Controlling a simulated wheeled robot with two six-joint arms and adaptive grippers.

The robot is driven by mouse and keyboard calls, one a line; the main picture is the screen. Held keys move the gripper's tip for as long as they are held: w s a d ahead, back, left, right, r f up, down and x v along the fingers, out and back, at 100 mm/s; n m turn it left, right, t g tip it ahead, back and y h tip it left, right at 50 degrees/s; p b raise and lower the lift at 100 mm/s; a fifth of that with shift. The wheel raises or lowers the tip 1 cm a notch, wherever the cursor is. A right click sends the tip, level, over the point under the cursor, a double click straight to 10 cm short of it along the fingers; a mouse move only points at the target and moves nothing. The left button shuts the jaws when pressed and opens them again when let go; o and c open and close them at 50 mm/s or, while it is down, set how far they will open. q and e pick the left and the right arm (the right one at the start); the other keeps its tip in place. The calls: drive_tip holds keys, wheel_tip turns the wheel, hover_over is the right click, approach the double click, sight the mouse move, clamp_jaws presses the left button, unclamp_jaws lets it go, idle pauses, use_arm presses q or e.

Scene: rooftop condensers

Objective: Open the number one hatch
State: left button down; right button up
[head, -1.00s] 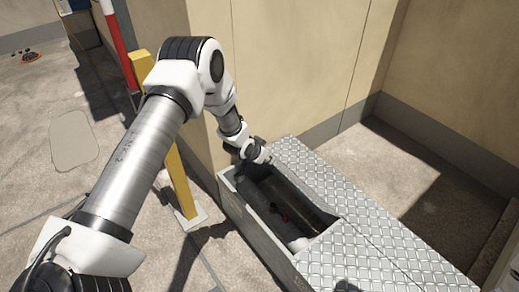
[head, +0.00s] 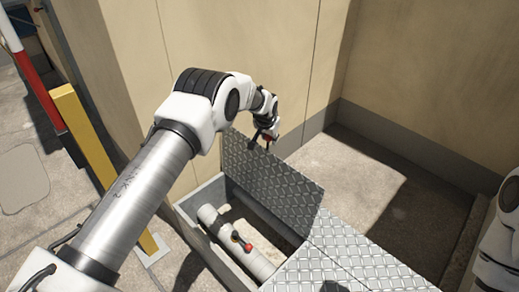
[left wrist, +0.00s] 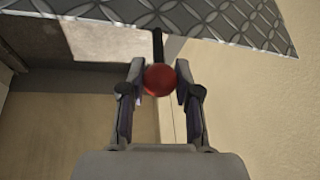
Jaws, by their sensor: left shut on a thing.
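My left gripper (head: 266,138) is at the lid's upper edge. In the left wrist view, my left gripper (left wrist: 160,82) is shut on a red ball knob (left wrist: 159,80) on a dark stem by the lid's edge (left wrist: 225,18). A small red bit also shows at the gripper in the head view. My right gripper is out of view; part of my right arm shows at the right edge.
The pit's grey rim (head: 210,243) surrounds a pale pipe (head: 255,262) with a red-tipped fitting (head: 247,246). Fixed diamond plate (head: 345,260) lies in front. A beige wall (head: 235,60) stands close behind, and a yellow post (head: 95,140) stands left.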

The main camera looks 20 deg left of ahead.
use_arm(q)
drive_tip(key=shift+w+d+f, duration=0.15)
drive_tip(key=shift+w+d, duration=0.2)
drive_tip(key=shift+w, duration=0.2)
drive_tip(key=c, duration=0.8)
unclamp_jaws()
drive_tip(key=v, duration=1.2)
drive_tip(key=shift+f, duration=0.1)
